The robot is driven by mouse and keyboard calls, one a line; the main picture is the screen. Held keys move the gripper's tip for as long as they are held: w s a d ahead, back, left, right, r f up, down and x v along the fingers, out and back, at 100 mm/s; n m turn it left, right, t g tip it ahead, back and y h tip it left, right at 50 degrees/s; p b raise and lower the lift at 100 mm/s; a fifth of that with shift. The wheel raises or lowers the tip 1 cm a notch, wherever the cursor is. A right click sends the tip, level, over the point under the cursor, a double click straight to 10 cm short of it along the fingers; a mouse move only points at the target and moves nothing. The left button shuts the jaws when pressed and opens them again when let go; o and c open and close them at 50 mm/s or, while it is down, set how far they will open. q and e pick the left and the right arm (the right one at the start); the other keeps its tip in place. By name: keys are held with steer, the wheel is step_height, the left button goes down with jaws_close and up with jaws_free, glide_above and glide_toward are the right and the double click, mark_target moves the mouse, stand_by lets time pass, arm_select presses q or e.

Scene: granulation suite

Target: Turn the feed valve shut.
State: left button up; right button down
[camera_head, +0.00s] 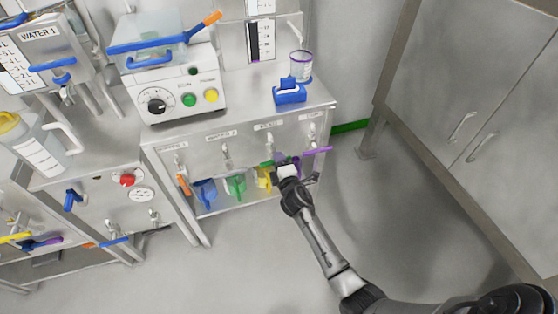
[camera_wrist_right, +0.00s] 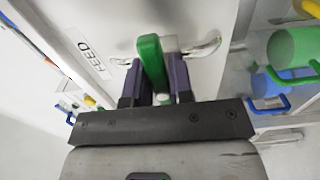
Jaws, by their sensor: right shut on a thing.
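The feed valve's green handle (camera_wrist_right: 151,58) shows in the right wrist view, beside a white label reading FEED (camera_wrist_right: 92,60). My right gripper (camera_wrist_right: 155,72) has its two dark purple-grey fingers on either side of this handle and is shut on it. A pale metal pipe fitting shows just behind the fingers. In the head view my right gripper (camera_head: 287,170) is at the right part of the steel bench front and covers the handle there. My left gripper is out of view.
A purple lever (camera_head: 318,150) sticks out just right of my gripper. A control box (camera_head: 175,88) stands on the bench. The floor in front is clear.

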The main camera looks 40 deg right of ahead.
steer(key=c, duration=1.1)
jaws_free()
steer(key=shift+s, duration=0.1)
steer(key=shift+s+a, duration=0.2)
steer(key=p+v, duration=0.3)
steer(key=v, duration=1)
steer(key=shift+s+p, duration=0.1)
steer(key=shift+p, duration=0.2)
